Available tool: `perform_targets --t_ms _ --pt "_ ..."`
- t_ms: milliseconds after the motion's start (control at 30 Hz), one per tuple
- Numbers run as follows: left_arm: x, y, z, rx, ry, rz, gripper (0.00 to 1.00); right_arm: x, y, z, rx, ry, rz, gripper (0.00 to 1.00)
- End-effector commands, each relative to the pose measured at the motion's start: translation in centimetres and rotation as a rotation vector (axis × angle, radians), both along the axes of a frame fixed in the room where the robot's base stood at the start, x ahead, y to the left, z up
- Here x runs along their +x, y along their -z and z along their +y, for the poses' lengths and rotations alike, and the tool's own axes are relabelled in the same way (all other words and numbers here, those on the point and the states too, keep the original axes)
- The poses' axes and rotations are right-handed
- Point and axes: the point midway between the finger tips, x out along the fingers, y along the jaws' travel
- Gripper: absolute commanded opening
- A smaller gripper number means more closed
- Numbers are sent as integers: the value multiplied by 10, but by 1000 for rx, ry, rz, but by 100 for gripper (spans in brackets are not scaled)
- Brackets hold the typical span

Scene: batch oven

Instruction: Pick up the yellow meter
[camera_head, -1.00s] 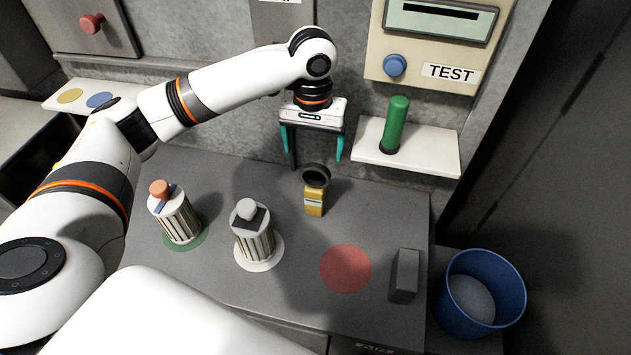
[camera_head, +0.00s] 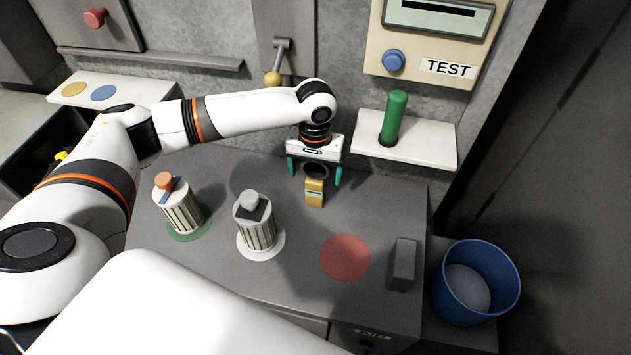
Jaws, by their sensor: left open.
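The yellow meter (camera_head: 314,193) stands on the grey bench top, with a black ring at its upper end. My left gripper (camera_head: 314,180) is open and points down. Its two teal fingers are to the left and right of the meter's black ring, in this view, with a gap on each side. I cannot tell from this view whether the fingers are level with the ring in depth. My right gripper is not in view.
Two ribbed canisters, one orange-topped (camera_head: 179,208) and one grey-topped (camera_head: 256,228), stand left of the meter. A red disc (camera_head: 345,257), a grey block (camera_head: 402,264) and a blue bin (camera_head: 475,283) lie to the right. A green cylinder (camera_head: 394,118) stands on a white shelf behind.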

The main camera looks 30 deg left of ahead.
Motion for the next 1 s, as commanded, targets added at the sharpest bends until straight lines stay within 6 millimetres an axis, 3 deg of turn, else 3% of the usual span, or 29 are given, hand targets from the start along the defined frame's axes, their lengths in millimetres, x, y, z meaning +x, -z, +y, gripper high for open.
perform_targets --t_ms 33,367,667,1000 --pt "0 0 0 0 0 0 87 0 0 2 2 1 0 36" --pt "0 -1 0 -1 0 -1 35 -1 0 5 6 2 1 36" --pt "1 -8 0 -2 0 -5 35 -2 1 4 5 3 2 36" --pt "2 -72 -1 -3 -1 -6 35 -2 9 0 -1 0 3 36"
